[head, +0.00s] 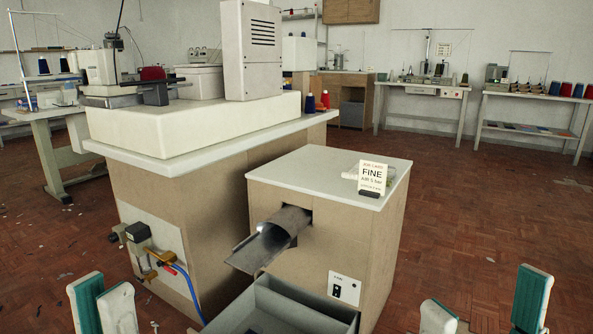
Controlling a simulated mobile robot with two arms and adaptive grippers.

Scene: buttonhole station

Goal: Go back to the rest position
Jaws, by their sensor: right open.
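My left gripper (102,296) shows at the bottom left, with two white, teal-padded fingers pointing up close together. I cannot tell whether a gap is left between them, and I see nothing held. My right gripper (485,300) is at the bottom right. Its two fingers are wide apart and the space between them is empty, with only floor behind. Both grippers are in the near foreground, apart from the furniture. The lower parts of both are cut off by the picture's edge.
A beige cabinet (368,238) with a metal chute (268,241) stands ahead, a grey bin (300,303) below it. A card reading FINE (373,178) stands on top. Behind is a larger machine bench (165,200). A blue hose (190,290) hangs at left. Floor (490,215) is clear at right.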

